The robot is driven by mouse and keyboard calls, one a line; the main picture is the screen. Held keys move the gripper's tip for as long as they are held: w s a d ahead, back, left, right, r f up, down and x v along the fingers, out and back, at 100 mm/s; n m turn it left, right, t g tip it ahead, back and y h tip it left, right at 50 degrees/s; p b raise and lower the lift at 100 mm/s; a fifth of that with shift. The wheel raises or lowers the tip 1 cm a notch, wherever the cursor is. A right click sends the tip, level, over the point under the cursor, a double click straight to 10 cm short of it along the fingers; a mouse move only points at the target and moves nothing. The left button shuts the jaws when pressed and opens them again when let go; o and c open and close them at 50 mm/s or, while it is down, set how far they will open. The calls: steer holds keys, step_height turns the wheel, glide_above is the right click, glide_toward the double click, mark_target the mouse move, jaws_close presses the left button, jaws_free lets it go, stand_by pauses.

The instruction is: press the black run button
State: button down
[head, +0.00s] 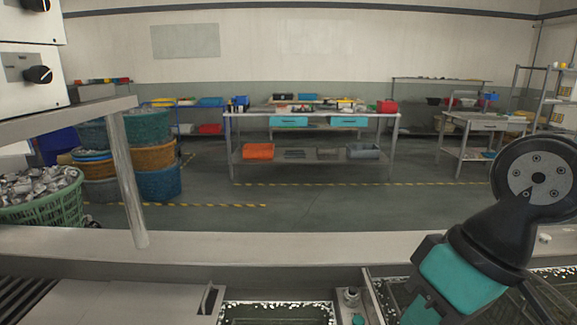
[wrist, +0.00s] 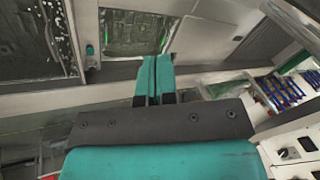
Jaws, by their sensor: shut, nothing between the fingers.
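My gripper (wrist: 154,78) shows in the wrist view with its two teal fingers together and nothing between them. The fingertips point toward a tank opening (wrist: 137,31) with a wet-looking, dark interior. I cannot pick out the black run button for sure in either view. A small green button or lamp (wrist: 90,50) with a metal fitting below it sits left of that opening, apart from the fingers. In the head view, my arm with its teal section is at the lower right, and the fingertips cannot be made out.
White control boxes with black knobs (head: 38,74) stand at the upper left; similar black knobs (wrist: 290,152) show at the wrist view's lower right. A metal post (head: 130,180) rises at the left. A green basket (head: 45,205) and a workbench (head: 310,116) stand beyond the counter rim (head: 250,249).

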steer(key=s, duration=0.1)
steer(key=s+n, duration=0.1)
steer(key=s, duration=0.1)
steer(key=shift+d, duration=0.4)
steer(key=shift+w, duration=0.1)
steer(key=m+t+h+b, duration=0.45)
steer(key=m+b, duration=0.25)
steer(key=b, duration=0.6)
glide_above(353, 288)
steer(key=s, duration=0.5)
step_height(353, 288, down, 22)
steer(key=shift+w+a+r+g, duration=0.15)
steer(key=shift+w+a+g, duration=0.15)
steer(key=shift+g, duration=0.15)
steer(key=x, duration=0.4)
steer(key=p+x, duration=0.1)
steer(key=x, duration=0.3)
steer(key=p+x, duration=0.1)
steer(key=x, duration=0.3)
steer(key=shift+s+d+f, duration=0.1)
steer(key=shift+s+f, duration=0.2)
steer(key=shift+f, duration=0.75)
